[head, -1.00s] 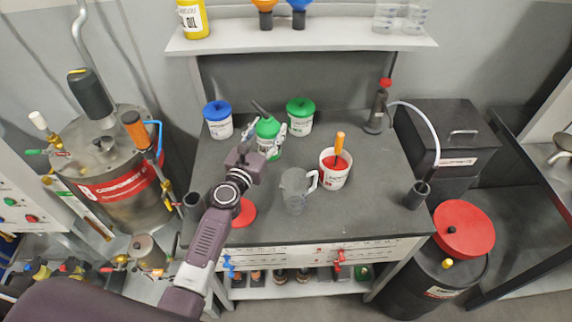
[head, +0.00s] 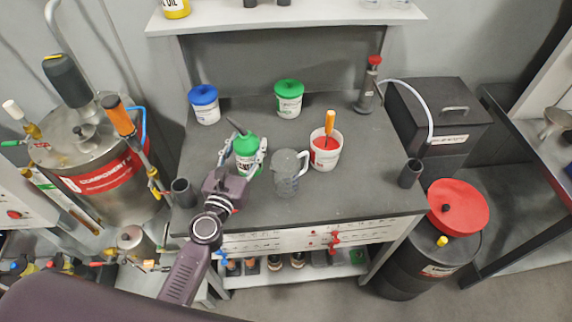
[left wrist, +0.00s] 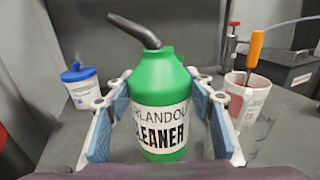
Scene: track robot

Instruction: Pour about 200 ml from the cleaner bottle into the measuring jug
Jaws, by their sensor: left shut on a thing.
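The green cleaner bottle (head: 246,145) with a black angled spout is upright at the worktable's left-middle. Its "CLEANER" label faces my left wrist camera (left wrist: 162,112). My left gripper (head: 248,158) is shut on the bottle; in the left wrist view its blue-grey pads (left wrist: 160,118) flank the body. I cannot tell how far the base is above the table. The spout points up and left, away from the jug. The clear measuring jug (head: 285,172) stands upright just right of the bottle, handle to the right; it looks empty. My right gripper is not in view.
A white tub (head: 324,155) with red contents and an orange-handled tool stands right of the jug. Blue-lidded (head: 206,108) and green-lidded (head: 289,101) tubs stand behind. A dark cup (head: 410,173) and a pump bottle (head: 367,92) are at right. The front-right tabletop is clear.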

